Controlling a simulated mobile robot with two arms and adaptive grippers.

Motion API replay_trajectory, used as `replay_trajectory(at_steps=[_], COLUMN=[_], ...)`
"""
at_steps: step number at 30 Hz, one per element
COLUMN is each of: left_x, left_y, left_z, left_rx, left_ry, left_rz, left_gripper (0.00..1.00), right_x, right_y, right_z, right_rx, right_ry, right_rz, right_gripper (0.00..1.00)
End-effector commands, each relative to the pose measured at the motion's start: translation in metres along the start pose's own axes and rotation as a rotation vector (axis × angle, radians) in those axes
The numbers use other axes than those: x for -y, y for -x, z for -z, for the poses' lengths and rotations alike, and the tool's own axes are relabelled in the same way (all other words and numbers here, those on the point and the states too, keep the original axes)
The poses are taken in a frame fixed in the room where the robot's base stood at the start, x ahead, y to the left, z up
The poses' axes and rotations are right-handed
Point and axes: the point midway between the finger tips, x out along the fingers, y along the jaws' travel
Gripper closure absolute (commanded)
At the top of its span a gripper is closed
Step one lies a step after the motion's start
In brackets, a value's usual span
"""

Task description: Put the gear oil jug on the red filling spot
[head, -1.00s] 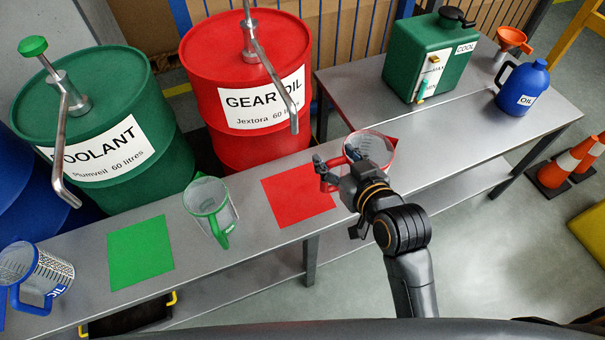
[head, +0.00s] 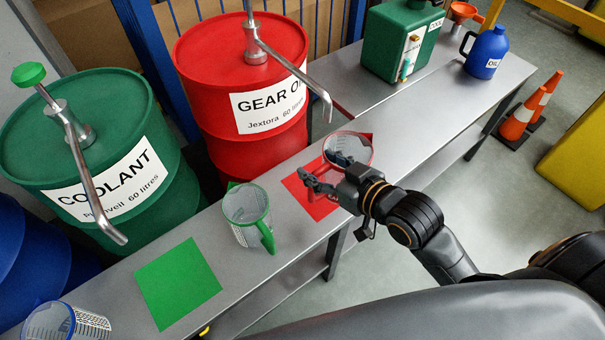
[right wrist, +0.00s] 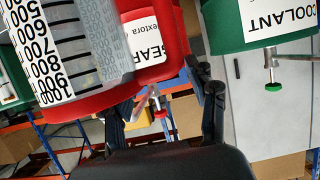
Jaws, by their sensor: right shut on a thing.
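The gear oil jug (head: 349,148) is clear with a red rim. In the head view it appears over the back right part of the red filling spot (head: 316,207), and I cannot tell if it touches the bench. My right gripper (head: 322,181) is shut on the jug, at its near left side, and hides part of the red spot. In the right wrist view the jug's numbered scale (right wrist: 45,60) fills the left, close to the gripper fingers (right wrist: 165,115). My left gripper is not in view.
The red gear oil drum (head: 245,75) has a spout (head: 300,72) reaching towards the jug. A green-rimmed jug (head: 247,207) and green spot (head: 178,283) lie to the left. A green container (head: 395,45) and blue oil jug (head: 486,52) stand at the far right. The bench between is clear.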

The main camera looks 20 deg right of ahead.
Motion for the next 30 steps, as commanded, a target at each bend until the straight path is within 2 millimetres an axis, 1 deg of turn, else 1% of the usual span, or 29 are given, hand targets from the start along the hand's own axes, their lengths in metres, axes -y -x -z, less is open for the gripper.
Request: replay_trajectory(at_steps=[1, 4, 6, 9, 12, 17, 19, 21, 25, 30], left_x=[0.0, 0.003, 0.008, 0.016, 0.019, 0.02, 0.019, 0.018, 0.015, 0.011], left_y=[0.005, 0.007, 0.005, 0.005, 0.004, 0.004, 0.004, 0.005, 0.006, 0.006], left_z=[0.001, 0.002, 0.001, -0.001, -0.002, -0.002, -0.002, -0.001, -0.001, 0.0], left_rx=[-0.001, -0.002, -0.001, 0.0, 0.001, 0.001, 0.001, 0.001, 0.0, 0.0], left_ry=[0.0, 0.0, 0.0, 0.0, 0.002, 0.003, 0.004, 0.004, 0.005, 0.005], left_rz=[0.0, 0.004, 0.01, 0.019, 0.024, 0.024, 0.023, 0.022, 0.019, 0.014], left_gripper=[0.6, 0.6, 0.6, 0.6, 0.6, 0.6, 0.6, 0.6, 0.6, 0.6], right_x=[-0.003, -0.008, -0.011, -0.014, -0.016, -0.018, -0.019, -0.018, -0.018, -0.018], right_y=[-0.014, -0.041, -0.057, -0.077, -0.09, -0.101, -0.108, -0.111, -0.116, -0.117], right_z=[0.004, 0.003, -0.01, -0.02, -0.027, -0.033, -0.037, -0.049, -0.062, -0.064], right_rx=[-0.001, -0.001, 0.004, 0.002, 0.001, 0.001, 0.002, 0.006, 0.003, 0.001], right_ry=[-0.002, -0.002, -0.004, -0.003, -0.001, -0.001, -0.002, -0.003, -0.002, 0.0], right_rz=[-0.001, 0.0, 0.0, 0.001, 0.0, 0.0, 0.0, 0.001, 0.001, 0.001], right_gripper=[0.97, 0.97, 0.97, 0.97, 0.97, 0.97, 0.97, 0.97, 0.97, 0.97])
